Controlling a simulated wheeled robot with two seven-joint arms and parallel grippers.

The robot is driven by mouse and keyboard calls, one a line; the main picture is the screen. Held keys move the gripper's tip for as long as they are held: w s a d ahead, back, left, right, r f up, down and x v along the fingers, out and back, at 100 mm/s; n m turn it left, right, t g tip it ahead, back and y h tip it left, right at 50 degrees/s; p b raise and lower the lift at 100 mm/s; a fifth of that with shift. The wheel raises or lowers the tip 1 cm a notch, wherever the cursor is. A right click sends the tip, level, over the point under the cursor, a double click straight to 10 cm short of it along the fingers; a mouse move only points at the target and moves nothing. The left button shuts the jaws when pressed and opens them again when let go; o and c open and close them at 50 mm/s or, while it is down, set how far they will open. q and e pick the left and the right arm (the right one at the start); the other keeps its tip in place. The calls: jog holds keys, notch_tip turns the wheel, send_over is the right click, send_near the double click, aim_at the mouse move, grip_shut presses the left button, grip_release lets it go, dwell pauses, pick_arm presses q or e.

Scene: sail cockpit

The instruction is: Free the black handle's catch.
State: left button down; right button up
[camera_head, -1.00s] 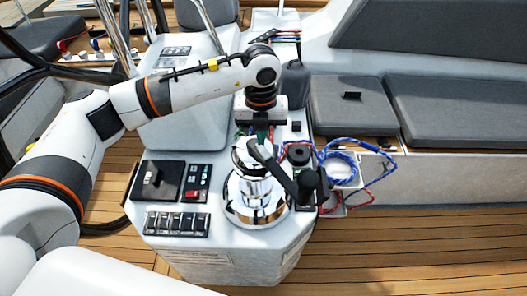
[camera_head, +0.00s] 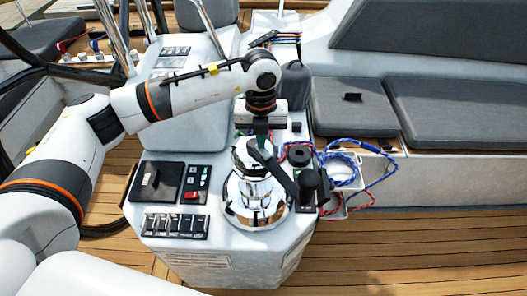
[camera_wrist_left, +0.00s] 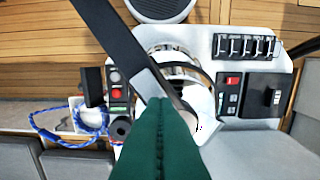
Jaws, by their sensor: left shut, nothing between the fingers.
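The black handle (camera_head: 277,172) lies across the top of the chrome winch (camera_head: 258,198). In the left wrist view the handle (camera_wrist_left: 118,42) is a broad dark bar running from the top left to the winch's middle. My left gripper (camera_head: 262,141) points down over the handle's winch end. In the left wrist view its green fingers (camera_wrist_left: 158,101) are together and empty, with their tips overlapping the handle's end. They hide part of that end and I cannot make out the catch. Contact is unclear. My right gripper is out of view.
A switch panel (camera_head: 176,224), a black lever plate (camera_head: 157,182) and a panel with a red switch (camera_head: 194,184) sit left of the winch. A blue rope (camera_head: 342,168) hangs at the right. A grey cushioned bench (camera_head: 450,115) stands further right.

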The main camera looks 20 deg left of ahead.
pick_arm(q)
jog(key=shift+f, duration=0.2)
notch_tip(320, 180, up, 7)
jog(key=p, duration=0.3)
dwell(0.6)
dwell(0.3)
